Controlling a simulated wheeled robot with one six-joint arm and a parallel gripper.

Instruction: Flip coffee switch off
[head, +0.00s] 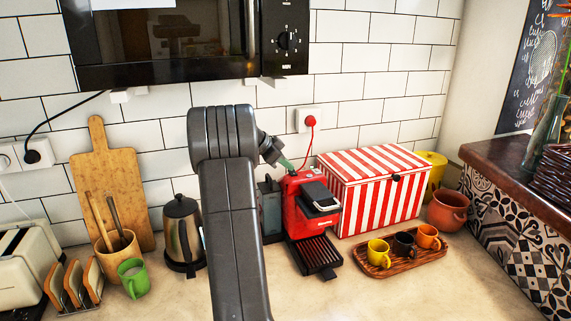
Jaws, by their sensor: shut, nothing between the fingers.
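The red coffee machine (298,212) stands on the counter right of my arm, with a black drip tray (320,256) at its front. A dark flat part (320,196) sits at its upper front. My gripper (287,165) is at the top of the machine, shut, with nothing seen between its fingers. I cannot tell whether it touches the machine. The switch itself cannot be made out from here. My arm covers part of the area left of the machine.
A red-and-white striped box (376,190) stands close right of the machine. A wooden tray (400,262) with small cups lies in front of it. A kettle (183,235) stands left of my arm. A black microwave (180,40) hangs above. Bare counter lies in front.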

